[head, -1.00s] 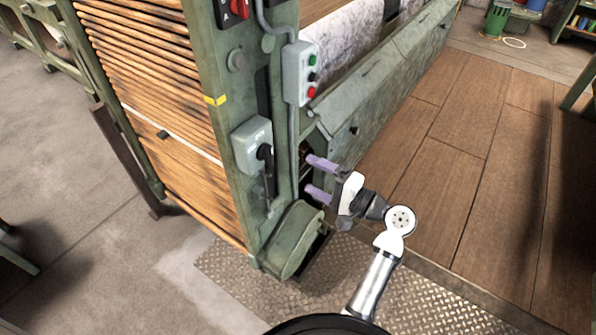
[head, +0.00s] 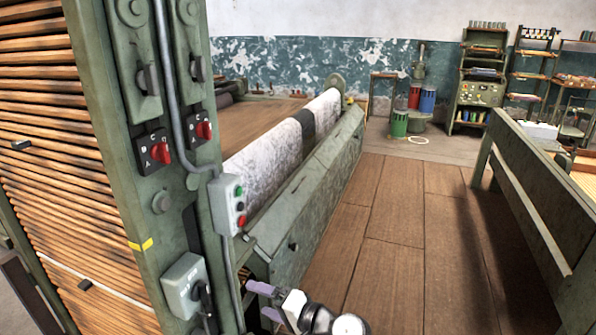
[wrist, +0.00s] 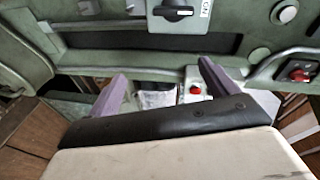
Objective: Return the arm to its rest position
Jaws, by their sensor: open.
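My gripper (head: 264,301) is at the bottom of the head view, low beside the front post of the green machine (head: 150,215). Its two purple fingers point left toward the post, and the lower finger is partly cut off by the picture's edge. In the wrist view my gripper (wrist: 160,92) shows two purple fingers spread apart with nothing held between them. Beyond them is the green machine frame (wrist: 230,45) with a grey box and black rotary switch (wrist: 175,12). I cannot tell whether the fingertips touch the machine.
A button box (head: 229,204) and a grey switch box (head: 185,287) stick out from the post. A white roll (head: 265,152) lies along the machine. A green bench frame (head: 545,215) stands at right. The plank floor (head: 395,240) between is clear.

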